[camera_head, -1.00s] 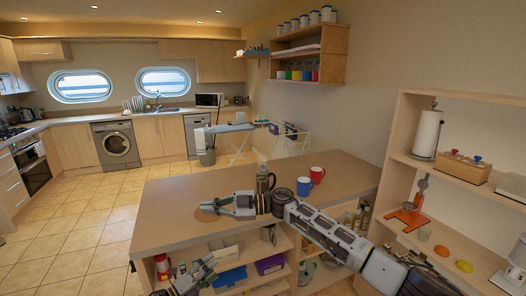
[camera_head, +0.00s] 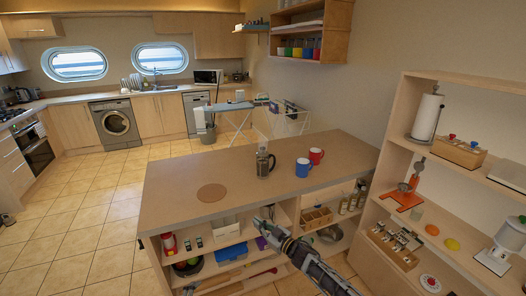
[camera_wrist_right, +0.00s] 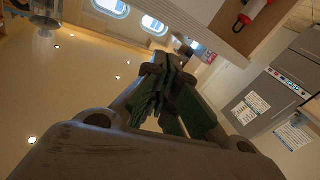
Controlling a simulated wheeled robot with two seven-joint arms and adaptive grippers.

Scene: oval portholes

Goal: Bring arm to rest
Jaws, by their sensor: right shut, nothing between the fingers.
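My right arm comes in from the lower right in the head view. Its gripper (camera_head: 262,222) is at the front edge of the wooden island counter (camera_head: 225,172), in front of the open shelves below. In the right wrist view the dark green fingers (camera_wrist_right: 172,95) are together, with nothing between them. My left gripper is not in view.
On the counter stand a glass coffee press (camera_head: 264,163), a blue mug (camera_head: 303,168), a red mug (camera_head: 316,155) and a flat round mat (camera_head: 211,193). The open shelf unit (camera_head: 391,150) stands at right. Floor (camera_head: 85,205) is clear at left.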

